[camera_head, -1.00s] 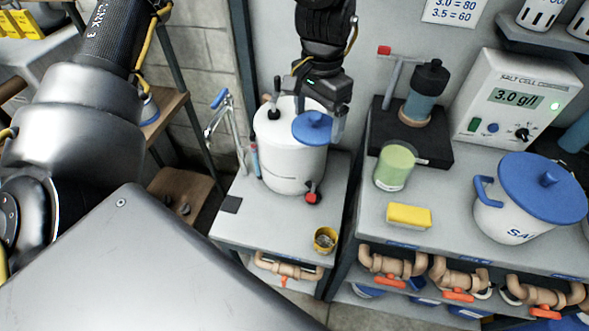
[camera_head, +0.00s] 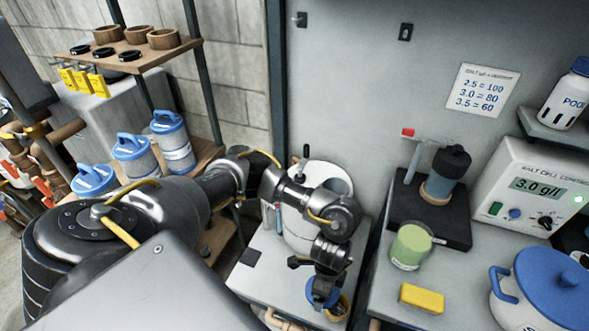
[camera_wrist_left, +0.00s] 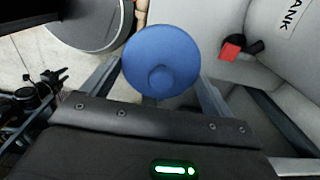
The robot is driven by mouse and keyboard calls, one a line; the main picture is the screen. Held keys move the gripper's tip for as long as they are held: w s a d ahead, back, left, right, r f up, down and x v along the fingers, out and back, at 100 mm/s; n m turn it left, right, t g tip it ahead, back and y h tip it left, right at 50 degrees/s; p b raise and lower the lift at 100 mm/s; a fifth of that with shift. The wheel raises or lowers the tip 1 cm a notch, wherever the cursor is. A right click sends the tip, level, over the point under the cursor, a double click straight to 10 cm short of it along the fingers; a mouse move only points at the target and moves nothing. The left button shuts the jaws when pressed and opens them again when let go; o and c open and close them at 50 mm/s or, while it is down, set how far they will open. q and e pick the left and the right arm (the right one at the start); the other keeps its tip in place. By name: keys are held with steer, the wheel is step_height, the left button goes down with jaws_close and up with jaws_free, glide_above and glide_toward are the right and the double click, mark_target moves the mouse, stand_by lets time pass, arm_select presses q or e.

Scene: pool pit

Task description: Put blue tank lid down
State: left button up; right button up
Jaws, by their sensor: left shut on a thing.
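The round blue tank lid (camera_wrist_left: 158,52) with its central knob sits between the two fingers of my left gripper in the left wrist view. In the head view the lid (camera_head: 318,292) is partly hidden behind my left gripper (camera_head: 322,284), which is shut on it. It is near the front edge of the small grey bench, in front of the white tank (camera_head: 330,178). I cannot tell whether the lid touches the bench. The tank is partly covered by my left arm; its red tap (camera_wrist_left: 232,50) shows in the left wrist view. My right gripper is out of view.
A yellow cup (camera_head: 341,308) stands close beside the lid. A dark square pad (camera_head: 243,258) lies on the left of the bench. The right counter holds a green jar (camera_head: 410,246), a yellow sponge (camera_head: 422,298) and a blue-lidded salt pot (camera_head: 545,290).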

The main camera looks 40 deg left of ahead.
arm_select(q)
steer(key=s+f+m, duration=0.2)
steer(key=s+f, duration=0.2)
steer(key=s, duration=0.2)
steer(key=b, duration=0.7)
glide_above(296, 288)
steer(key=d, duration=0.1)
steer(key=f, duration=0.9)
steer(key=shift+s+d, duration=0.15)
steer(key=shift+s, duration=0.2)
steer(key=shift+w+a+f, duration=0.2)
steer(key=shift+w+a, duration=0.05)
steer(key=shift+a, duration=0.05)
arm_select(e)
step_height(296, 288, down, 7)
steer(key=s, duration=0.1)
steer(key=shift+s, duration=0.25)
arm_select(q)
steer(key=shift+a+f+b, duration=0.15)
steer(key=shift+f+b, duration=0.15)
steer(key=shift+b, duration=0.15)
steer(key=shift+w+a+f+b, duration=0.1)
steer(key=shift+f+b, duration=0.1)
steer(key=shift+f, duration=0.65)
steer(key=shift+w+a+f+b, duration=0.1)
steer(key=shift+f+b, duration=0.1)
steer(key=shift+f, duration=0.65)
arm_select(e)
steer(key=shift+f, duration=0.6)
